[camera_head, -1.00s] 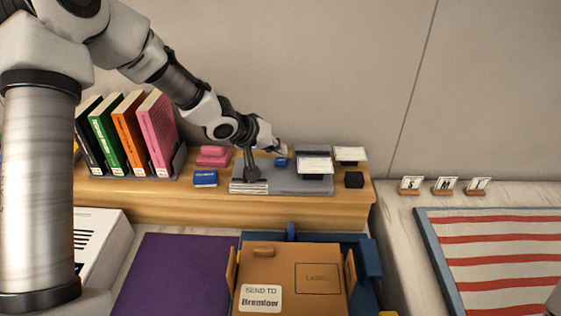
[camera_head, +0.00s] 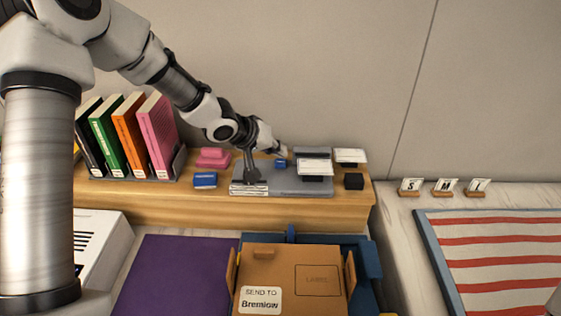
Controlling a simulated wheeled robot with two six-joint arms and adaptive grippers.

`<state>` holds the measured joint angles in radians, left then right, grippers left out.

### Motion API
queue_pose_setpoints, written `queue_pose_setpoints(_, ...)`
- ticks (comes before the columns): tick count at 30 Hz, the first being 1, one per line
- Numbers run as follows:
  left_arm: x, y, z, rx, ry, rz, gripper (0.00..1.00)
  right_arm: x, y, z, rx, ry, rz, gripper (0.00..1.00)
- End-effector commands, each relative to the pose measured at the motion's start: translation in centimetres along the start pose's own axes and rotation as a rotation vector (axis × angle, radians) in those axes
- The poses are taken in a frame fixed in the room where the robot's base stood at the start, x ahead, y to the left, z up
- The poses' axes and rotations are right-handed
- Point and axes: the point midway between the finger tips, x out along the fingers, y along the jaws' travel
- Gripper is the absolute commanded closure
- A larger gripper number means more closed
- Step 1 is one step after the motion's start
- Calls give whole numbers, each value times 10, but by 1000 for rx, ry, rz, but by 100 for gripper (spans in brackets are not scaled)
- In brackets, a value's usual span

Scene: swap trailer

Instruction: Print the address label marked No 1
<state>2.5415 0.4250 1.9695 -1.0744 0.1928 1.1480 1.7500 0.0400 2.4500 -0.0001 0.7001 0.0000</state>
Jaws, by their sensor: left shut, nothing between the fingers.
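A grey label device (camera_head: 300,188) lies on the wooden shelf. It carries a small blue block (camera_head: 280,163) and a white card on a dark stand (camera_head: 314,167). A white lined piece (camera_head: 249,189) is at its left front. My left gripper (camera_head: 251,178) is dark, shut and empty. It points down at the device's left part, just over the white piece; I cannot tell if it touches. No "No 1" marking is legible. A brown parcel (camera_head: 285,265) below reads "SEND TO Bremlow" and has a "LABEL" outline.
Upright books (camera_head: 130,137) stand at the shelf's left. Pink blocks (camera_head: 212,158), a blue box (camera_head: 205,180) and a black cube (camera_head: 354,181) flank the device. Another white card (camera_head: 349,156) stands behind. Small letter cards (camera_head: 445,186) and a striped cloth (camera_head: 500,250) are at right.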

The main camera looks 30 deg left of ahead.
Motion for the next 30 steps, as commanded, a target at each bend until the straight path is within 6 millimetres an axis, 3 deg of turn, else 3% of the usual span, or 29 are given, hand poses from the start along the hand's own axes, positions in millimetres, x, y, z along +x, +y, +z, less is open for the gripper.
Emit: queue_pose_setpoints(30,9,-7,7,-1,0,0,100,6,0,0,0,0,0,60)
